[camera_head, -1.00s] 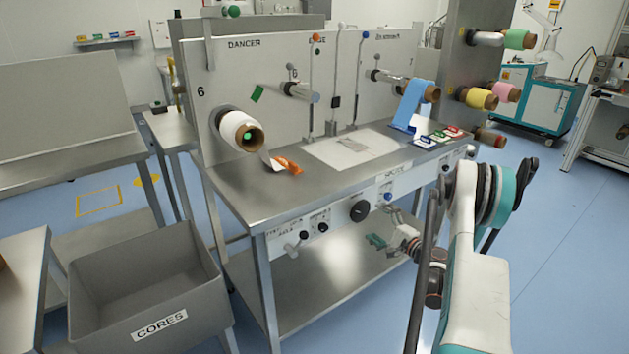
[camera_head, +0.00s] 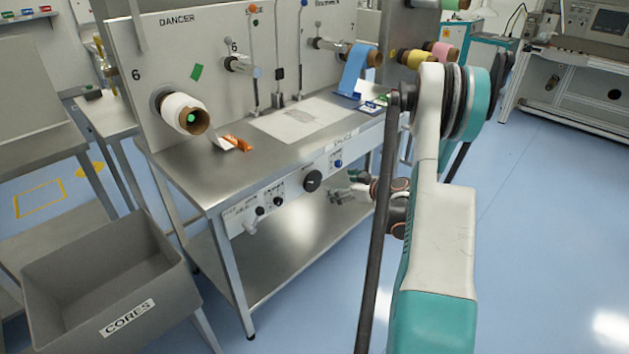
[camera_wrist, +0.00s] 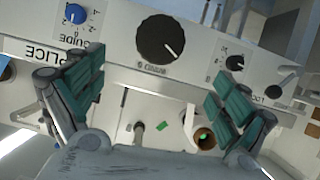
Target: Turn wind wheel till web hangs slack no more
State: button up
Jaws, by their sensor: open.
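A large black round knob (camera_head: 313,181) with a white pointer line sits on the bench's front panel; I take it for the wind wheel. In the wrist view the knob (camera_wrist: 160,38) lies beyond my fingertips, between them and toward the top. Its label is upside down and hard to read. My gripper (camera_wrist: 155,75) is open and empty, its teal-padded fingers wide apart. In the head view my gripper (camera_head: 345,195) is small, right of the knob and partly hidden by my arm.
A blue knob (camera_wrist: 75,14) and small black knobs (camera_wrist: 235,62) flank the large knob on the panel. Blue web (camera_head: 355,72) runs down to the table at the right. A grey CORES bin (camera_head: 110,285) stands at left front. Open blue floor lies right.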

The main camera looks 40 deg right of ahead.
aim_at(315, 181)
jog(key=b+x, duration=0.4)
jog(key=x, duration=0.8)
jog(key=shift+w+f, duration=0.2)
jog(key=shift+f, duration=0.05)
jog(key=shift+w+f, duration=0.1)
jog(key=shift+w, duration=0.45)
jog(key=c, duration=1)
